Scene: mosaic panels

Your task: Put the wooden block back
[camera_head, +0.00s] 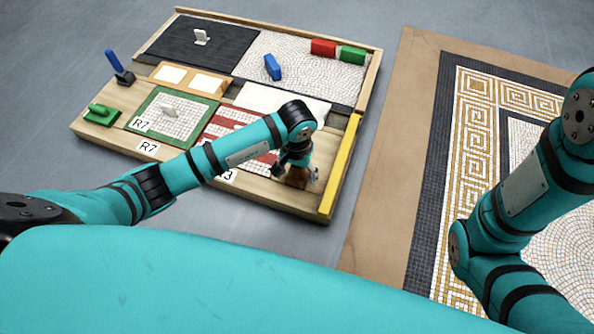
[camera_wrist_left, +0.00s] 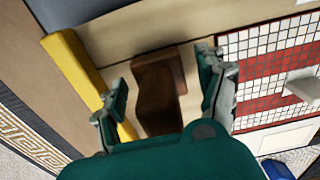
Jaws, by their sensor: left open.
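The dark brown wooden block (camera_head: 297,178) is at the front right of the wooden board (camera_head: 262,200), near a yellow bar. In the left wrist view the block (camera_wrist_left: 160,92) lies on a bare wooden part, with a raised end. My left gripper (camera_head: 296,172) is over it. In the left wrist view the gripper (camera_wrist_left: 162,80) is open, with one finger on each side of the block and gaps between; the near end of the block is partly hidden by my wrist. My right arm shows at the right, but its gripper is out of view.
A yellow bar (camera_head: 342,165) runs along the board's right edge. Red (camera_head: 323,48), green (camera_head: 352,55) and blue (camera_head: 272,67) blocks sit at the back. A green-handled tool (camera_head: 102,113) and a blue-handled tool (camera_head: 118,66) are at the left. A large mosaic panel (camera_head: 424,160) lies right.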

